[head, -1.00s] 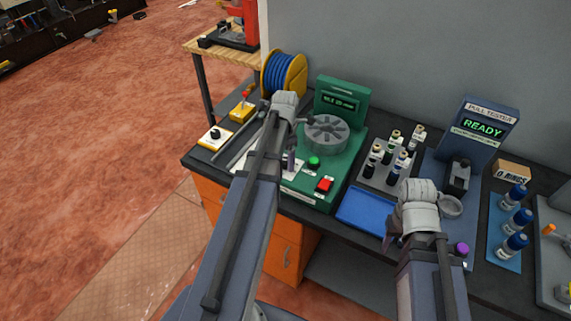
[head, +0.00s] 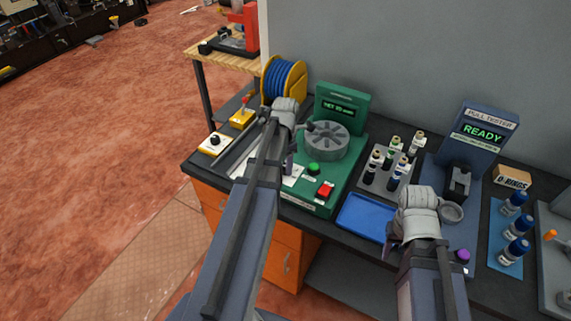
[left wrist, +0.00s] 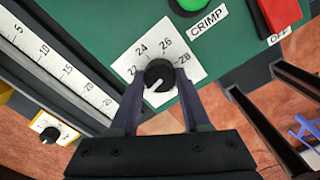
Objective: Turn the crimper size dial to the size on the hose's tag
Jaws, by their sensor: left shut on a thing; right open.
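The green crimper (head: 338,180) stands on the bench with a grey round head on top. Its black size dial (left wrist: 159,73) sits on a white plate marked 22, 24, 26 and 28 in the left wrist view. The dial's white pointer is toward the lower left, away from the printed numbers. My left gripper (left wrist: 159,88) is shut on the dial, one finger on each side. In the head view its arm hides the dial. My right gripper (head: 392,238) is open near the blue tray. No hose tag is readable.
A blue tray (head: 366,216) lies right of the crimper, with a rack of several fittings (head: 388,178) behind it. The pull tester (head: 482,135) reads READY. A blue hose reel (head: 284,80) stands behind.

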